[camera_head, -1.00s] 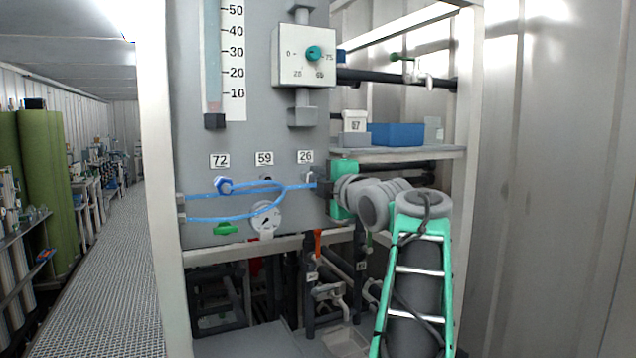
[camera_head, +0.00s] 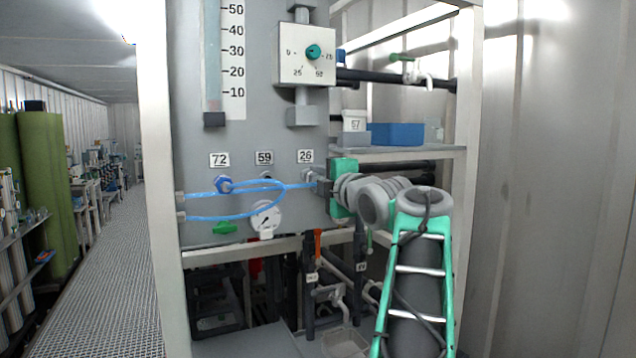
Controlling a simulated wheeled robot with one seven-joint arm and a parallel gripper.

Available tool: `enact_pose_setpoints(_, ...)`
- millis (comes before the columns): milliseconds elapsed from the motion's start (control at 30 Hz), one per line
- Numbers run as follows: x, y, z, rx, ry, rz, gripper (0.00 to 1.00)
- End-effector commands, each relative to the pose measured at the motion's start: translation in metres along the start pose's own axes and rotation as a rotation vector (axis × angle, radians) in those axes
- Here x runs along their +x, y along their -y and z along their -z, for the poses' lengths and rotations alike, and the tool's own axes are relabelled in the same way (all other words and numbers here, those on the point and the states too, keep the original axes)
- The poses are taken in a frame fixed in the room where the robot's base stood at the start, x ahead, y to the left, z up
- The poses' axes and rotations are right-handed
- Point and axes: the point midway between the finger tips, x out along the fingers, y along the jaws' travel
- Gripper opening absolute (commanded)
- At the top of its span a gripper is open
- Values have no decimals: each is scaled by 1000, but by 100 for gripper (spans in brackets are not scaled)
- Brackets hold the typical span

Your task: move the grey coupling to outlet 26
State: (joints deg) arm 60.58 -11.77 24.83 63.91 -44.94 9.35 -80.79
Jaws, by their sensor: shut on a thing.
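The grey panel carries outlets labelled 72 (camera_head: 219,160), 59 (camera_head: 264,158) and 26 (camera_head: 305,156). A blue coupling (camera_head: 223,185) sits at outlet 72 with a blue hose. My gripper (camera_head: 318,186) is shut at the end of a blue hose (camera_head: 262,187), just below and right of outlet 26 (camera_head: 308,175). The grey coupling at that hose end is mostly hidden by my gripper's dark fingers. I cannot tell whether it touches outlet 26. Outlet 59 (camera_head: 266,176) shows no hose on it.
A round gauge (camera_head: 265,220) and a green valve handle (camera_head: 224,227) are below the hoses. A white dial box (camera_head: 304,55) is above outlet 26. A shelf with a blue bin (camera_head: 397,134) stands right of the panel, above my arm.

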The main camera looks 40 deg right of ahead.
Motion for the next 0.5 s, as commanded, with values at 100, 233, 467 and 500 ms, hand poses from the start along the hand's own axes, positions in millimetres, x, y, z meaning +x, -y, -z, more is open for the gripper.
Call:
enact_pose_setpoints(100,0,0,0,-1,0,-1,0)
enact_pose_setpoints(233,0,-1,0,-1,0,-1,0)
enact_pose_setpoints(467,2,-1,0,-1,0,-1,0)
enact_pose_setpoints(500,3,-1,0,-1,0,-1,0)
